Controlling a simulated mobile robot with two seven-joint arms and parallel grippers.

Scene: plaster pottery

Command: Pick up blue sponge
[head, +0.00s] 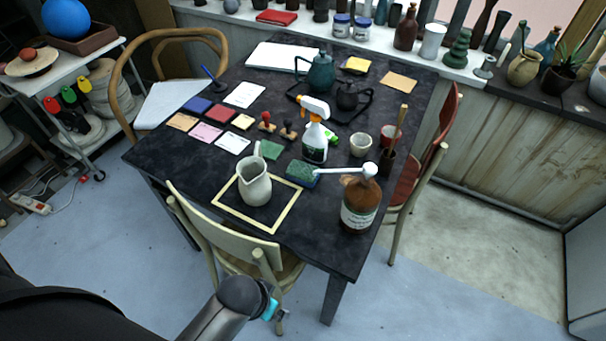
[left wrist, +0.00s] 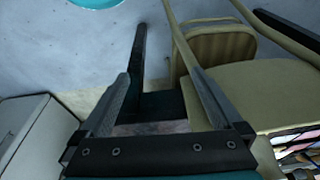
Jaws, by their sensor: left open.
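The blue sponge (head: 301,174) lies on the dark table (head: 160,150) in the head view, with a green top and a blue side. It is between the white pitcher (head: 254,184) and the brown bottle (head: 360,205). A white handle or spout reaches close over its right end. My left gripper (left wrist: 160,75) is open, with nothing between its fingers in the left wrist view. In the head view my left arm is low at the bottom, in front of the table and well away from the sponge. The sponge is not visible in the left wrist view. My right gripper is not seen.
A cream chair (head: 225,235) stands at the table's near edge, close to my left arm; it also shows in the left wrist view (left wrist: 270,95). A spray bottle (head: 314,142) stands behind the sponge. A red-seated chair (head: 405,180) is at the right.

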